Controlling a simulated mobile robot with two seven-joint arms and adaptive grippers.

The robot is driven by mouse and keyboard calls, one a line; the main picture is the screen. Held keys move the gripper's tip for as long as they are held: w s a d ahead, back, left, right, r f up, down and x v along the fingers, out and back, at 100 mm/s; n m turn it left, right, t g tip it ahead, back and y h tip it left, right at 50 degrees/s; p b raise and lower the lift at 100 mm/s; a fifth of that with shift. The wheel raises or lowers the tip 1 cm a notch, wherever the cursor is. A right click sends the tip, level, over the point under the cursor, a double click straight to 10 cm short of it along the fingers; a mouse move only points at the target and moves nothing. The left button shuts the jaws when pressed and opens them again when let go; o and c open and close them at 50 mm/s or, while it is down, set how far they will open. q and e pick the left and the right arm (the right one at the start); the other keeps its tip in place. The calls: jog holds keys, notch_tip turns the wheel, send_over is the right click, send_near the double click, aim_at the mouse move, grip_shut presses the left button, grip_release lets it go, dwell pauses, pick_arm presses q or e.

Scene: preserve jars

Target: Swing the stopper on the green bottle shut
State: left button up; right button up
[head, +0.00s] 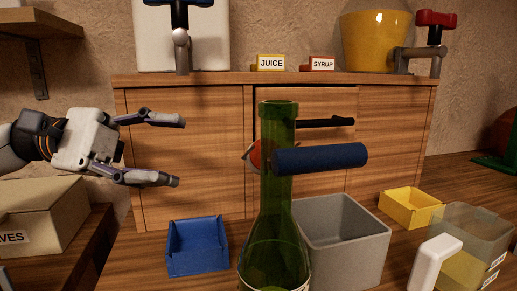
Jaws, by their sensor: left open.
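The green bottle (272,215) stands upright in the front middle, its base cut off by the lower edge. Its mouth (278,103) looks uncovered. A small orange-red round part (251,154) with a pale edge shows beside and behind the neck; I cannot tell for sure whether it is the stopper. My left gripper (180,152) is open and empty, left of the bottle neck and apart from it, its two fingers pointing right. My right gripper is not in view.
A dark blue cylinder (330,158) and a black bar (328,122) extend right of the neck. A blue bin (197,248), a grey bin (345,240) and a yellow bin (412,208) stand around the bottle. A wooden cabinet (190,130) stands behind.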

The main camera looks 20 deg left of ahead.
pick_arm(q)
jog(key=d+b, duration=0.1)
jog(key=d, duration=1)
jog(key=shift+w, duration=0.2)
grip_shut()
